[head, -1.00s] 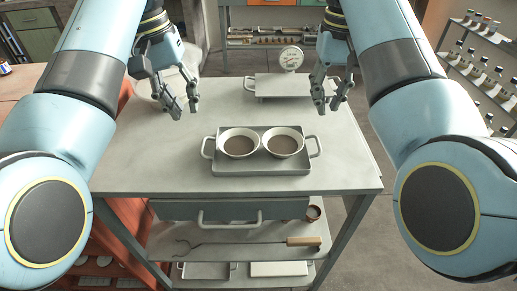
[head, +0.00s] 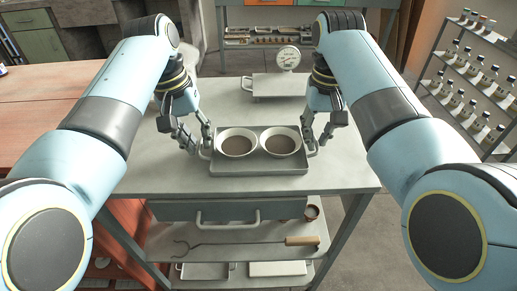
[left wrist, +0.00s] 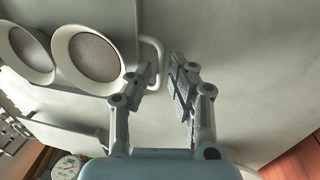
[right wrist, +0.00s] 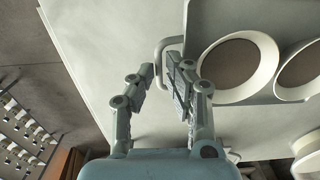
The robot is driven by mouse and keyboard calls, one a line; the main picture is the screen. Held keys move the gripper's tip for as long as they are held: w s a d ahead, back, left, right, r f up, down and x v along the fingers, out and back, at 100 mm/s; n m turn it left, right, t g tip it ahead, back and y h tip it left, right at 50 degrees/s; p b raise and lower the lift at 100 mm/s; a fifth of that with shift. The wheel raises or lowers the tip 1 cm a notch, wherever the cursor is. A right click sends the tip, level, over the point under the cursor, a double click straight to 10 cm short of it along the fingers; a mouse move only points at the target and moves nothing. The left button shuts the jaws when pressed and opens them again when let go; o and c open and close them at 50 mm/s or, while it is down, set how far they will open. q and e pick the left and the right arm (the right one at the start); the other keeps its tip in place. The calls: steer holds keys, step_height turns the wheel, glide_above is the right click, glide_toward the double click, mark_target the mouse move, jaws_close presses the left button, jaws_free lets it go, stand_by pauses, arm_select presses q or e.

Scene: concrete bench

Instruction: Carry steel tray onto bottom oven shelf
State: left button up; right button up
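The steel tray (head: 258,169) sits flat on the concrete-grey bench and carries two white bowls with brown contents, the left bowl (head: 237,144) and the right bowl (head: 281,143). It has a loop handle at each end. My left gripper (head: 197,146) is at the left handle, fingers apart; in the left wrist view the handle (left wrist: 157,55) lies just beyond the fingertips. My right gripper (head: 317,146) is at the right handle, fingers apart; in the right wrist view the handle (right wrist: 160,55) shows at the fingertips. I cannot make out an oven shelf.
A scale (head: 289,60) with a dial and flat platform stands behind the tray. Below the benchtop are a drawer (head: 228,210) and a shelf (head: 210,238) with a long fork. A bottle rack (head: 470,90) stands at right. The bench in front of the tray is clear.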

arm_select(q)
steer(key=shift+d+f, duration=0.1)
steer(key=shift+f, duration=0.5)
jaws_close()
